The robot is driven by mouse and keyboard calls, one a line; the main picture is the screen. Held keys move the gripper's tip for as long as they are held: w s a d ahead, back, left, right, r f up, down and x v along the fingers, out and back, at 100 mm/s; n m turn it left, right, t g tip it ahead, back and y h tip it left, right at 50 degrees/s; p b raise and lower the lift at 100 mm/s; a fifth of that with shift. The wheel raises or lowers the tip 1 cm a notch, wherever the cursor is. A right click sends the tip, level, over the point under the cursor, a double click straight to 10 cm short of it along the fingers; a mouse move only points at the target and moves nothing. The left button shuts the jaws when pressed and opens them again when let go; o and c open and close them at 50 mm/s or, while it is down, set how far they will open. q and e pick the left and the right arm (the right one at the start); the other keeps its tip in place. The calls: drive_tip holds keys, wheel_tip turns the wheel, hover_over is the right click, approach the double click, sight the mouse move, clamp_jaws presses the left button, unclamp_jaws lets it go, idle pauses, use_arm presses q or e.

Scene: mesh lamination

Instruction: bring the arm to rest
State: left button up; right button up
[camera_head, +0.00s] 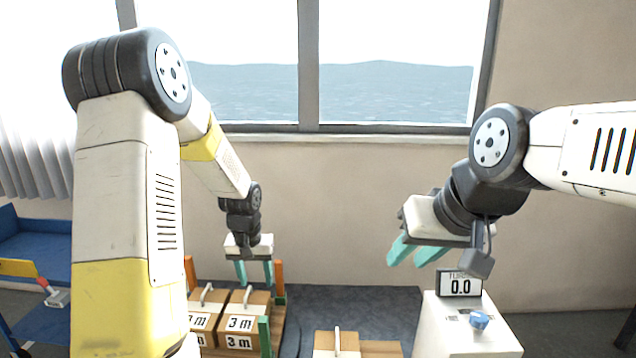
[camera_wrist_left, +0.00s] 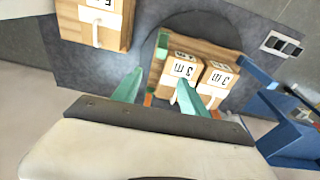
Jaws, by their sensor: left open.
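My left gripper (camera_head: 255,274) is open and points down above the far side of a wooden tray with wooden blocks marked "3 m". In the left wrist view its two teal fingers (camera_wrist_left: 158,90) are apart with nothing held between them; one finger overlaps the near end of a block in the picture. Whether it touches cannot be told. The marked blocks (camera_head: 240,324) have white handles and stand side by side between green and orange posts. My right gripper (camera_head: 406,264) hangs empty at the right, its teal fingers slightly apart, above and behind a white device.
The white device (camera_head: 462,336) has a display reading 0.0 and a blue knob. Another handled wooden block (camera_head: 323,342) stands at the front middle. The dark tabletop (camera_head: 370,306) is bare behind it. A blue cart (camera_head: 40,240) stands at the left; a window wall is behind.

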use_arm(q)
drive_tip(key=s+r+t, duration=0.1)
drive_tip(key=s+r, duration=0.3)
drive_tip(key=r, duration=0.4)
drive_tip(key=s+r+t, duration=0.1)
drive_tip(key=s+r, duration=0.3)
drive_tip(key=r, duration=0.3)
drive_tip(key=s+d+r+t+h, duration=0.1)
drive_tip(key=s+r, duration=0.3)
drive_tip(key=s, duration=0.3)
drive_tip(key=s+d+r+t+h, duration=0.1)
drive_tip(key=s+r, duration=0.3)
drive_tip(key=s, duration=0.3)
drive_tip(key=shift+s+d, duration=0.2)
drive_tip(key=shift+s, duration=0.15)
drive_tip(key=shift+d+m, duration=0.1)
drive_tip(key=shift+m, duration=0.2)
